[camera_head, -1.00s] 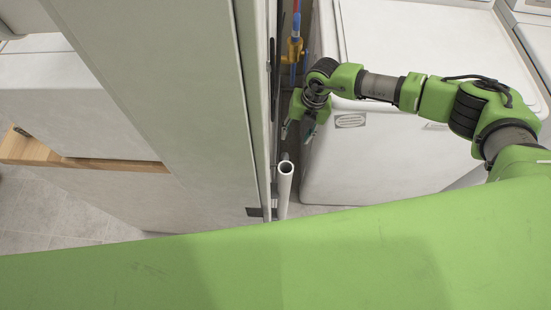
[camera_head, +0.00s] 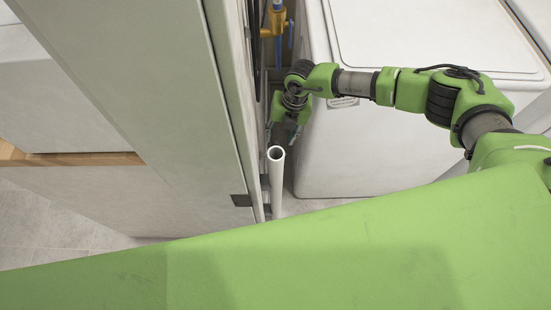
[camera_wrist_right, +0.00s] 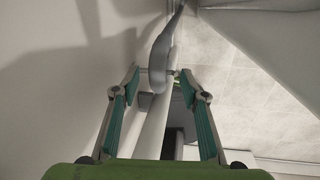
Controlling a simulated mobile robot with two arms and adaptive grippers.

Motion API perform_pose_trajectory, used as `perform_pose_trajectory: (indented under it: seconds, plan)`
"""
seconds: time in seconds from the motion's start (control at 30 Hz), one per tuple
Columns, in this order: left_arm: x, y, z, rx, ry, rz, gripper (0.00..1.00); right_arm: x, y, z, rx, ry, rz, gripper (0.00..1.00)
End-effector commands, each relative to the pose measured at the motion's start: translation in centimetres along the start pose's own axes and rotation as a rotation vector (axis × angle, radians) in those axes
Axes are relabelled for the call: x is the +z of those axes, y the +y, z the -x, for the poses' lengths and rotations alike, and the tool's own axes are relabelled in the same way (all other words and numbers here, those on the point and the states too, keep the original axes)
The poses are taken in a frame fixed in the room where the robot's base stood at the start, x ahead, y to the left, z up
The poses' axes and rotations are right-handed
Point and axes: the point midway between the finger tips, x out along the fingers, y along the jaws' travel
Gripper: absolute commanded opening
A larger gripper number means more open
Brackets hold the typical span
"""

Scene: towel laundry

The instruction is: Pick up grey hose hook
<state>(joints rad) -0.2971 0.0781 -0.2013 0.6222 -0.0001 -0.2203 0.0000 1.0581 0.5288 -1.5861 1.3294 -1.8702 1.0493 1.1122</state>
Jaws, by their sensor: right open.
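The grey hose hook (camera_wrist_right: 160,62) is a smooth, slim, rounded grey piece in the right wrist view. It runs from the top centre down to between the fingertips. I cannot make it out in the head view. My right gripper (camera_head: 280,137) is open, in the narrow gap between the tall white panel and the white appliance. In the right wrist view its green-padded fingers (camera_wrist_right: 160,78) stand one on each side of the hook's near end, and I see no clear grip on it. My left gripper is not in view.
A white upright pipe (camera_head: 277,180) stands in the gap just below my right gripper, open end up. A tall white panel (camera_head: 150,90) is close on the left, a white appliance (camera_head: 390,150) on the right. A brass valve (camera_head: 277,22) is at the back.

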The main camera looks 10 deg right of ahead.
Motion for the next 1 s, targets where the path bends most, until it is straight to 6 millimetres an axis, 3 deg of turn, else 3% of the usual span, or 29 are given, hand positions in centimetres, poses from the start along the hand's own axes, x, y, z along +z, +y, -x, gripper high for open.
perform_pose_trajectory:
  seconds: [0.3, 0.63, 0.67, 0.8, 1.0]
  plan:
    - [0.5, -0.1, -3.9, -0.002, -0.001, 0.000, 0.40, -0.2, 0.3, -4.2, 0.000, -0.001, 0.000, 0.40]
    - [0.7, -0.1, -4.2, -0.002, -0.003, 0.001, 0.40, -0.2, 0.4, -4.5, 0.000, 0.000, 0.000, 0.40]
    - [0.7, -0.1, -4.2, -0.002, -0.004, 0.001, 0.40, -0.2, 0.4, -4.5, 0.000, 0.000, 0.000, 0.38]
    - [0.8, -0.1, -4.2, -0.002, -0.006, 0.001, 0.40, -0.2, 0.3, -4.5, 0.000, 0.000, 0.000, 0.01]
    - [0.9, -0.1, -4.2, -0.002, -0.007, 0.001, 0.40, -0.2, 0.4, -4.5, 0.000, 0.000, 0.000, 0.00]
